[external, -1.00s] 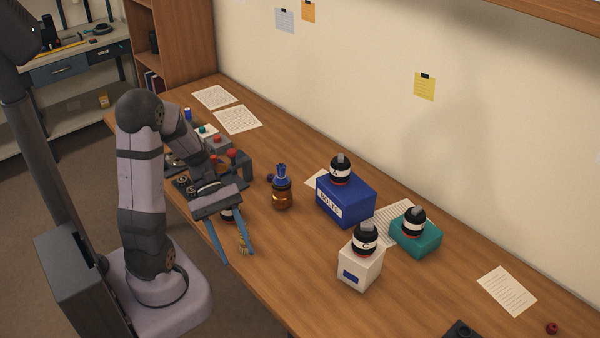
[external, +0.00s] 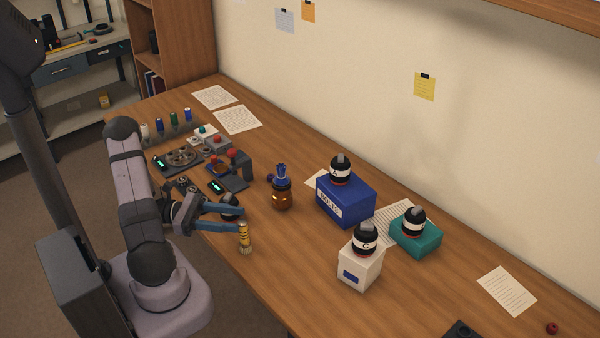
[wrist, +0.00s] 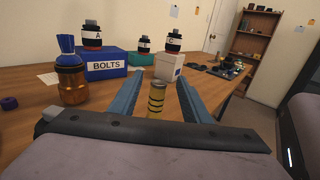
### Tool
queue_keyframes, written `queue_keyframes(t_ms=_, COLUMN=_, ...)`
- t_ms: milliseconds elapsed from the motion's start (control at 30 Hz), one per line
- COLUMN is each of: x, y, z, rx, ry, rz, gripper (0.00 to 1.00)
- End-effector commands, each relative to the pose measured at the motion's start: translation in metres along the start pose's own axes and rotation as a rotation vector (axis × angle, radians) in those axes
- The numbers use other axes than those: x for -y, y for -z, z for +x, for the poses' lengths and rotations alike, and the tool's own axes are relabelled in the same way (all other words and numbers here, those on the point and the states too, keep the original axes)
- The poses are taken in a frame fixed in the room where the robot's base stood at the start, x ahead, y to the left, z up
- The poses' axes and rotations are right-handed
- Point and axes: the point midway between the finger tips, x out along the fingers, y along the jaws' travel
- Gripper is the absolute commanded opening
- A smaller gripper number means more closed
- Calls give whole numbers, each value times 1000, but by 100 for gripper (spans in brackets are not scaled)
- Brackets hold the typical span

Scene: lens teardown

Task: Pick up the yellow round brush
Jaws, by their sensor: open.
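The yellow round brush (external: 245,238) stands upright near the front edge of the table, yellow with dark bands. It also shows in the wrist view (wrist: 156,101), between my fingers and towards the near side. My gripper (external: 240,219) is level and low over the table, with its two blue fingers apart. In the external view the fingertips reach to the brush's upper part. I cannot tell whether either finger touches it. In the wrist view my gripper (wrist: 157,88) holds nothing.
An amber bottle with a blue top (external: 282,190) stands behind the brush. A blue BOLTS box (external: 345,200), a white box (external: 360,270) and a teal box (external: 416,236) carry black bottles. Clear table lies right of the brush.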

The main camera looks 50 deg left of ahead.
Motion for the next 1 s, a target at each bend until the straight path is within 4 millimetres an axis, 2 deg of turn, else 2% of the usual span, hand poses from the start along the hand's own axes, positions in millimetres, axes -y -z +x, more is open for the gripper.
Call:
queue_keyframes(t_ms=100, x=0, y=19, z=0, rx=1, ry=2, rz=-2, gripper=43)
queue_keyframes(t_ms=300, x=0, y=34, z=0, rx=-1, ry=3, rz=1, gripper=43)
queue_keyframes(t_ms=467, x=1, y=35, z=2, rx=-2, ry=3, rz=1, gripper=43)
queue_keyframes(t_ms=700, x=1, y=33, z=20, rx=-1, ry=5, rz=0, gripper=43)
queue_keyframes(t_ms=1000, x=1, y=30, z=32, rx=-1, ry=6, rz=-1, gripper=43)
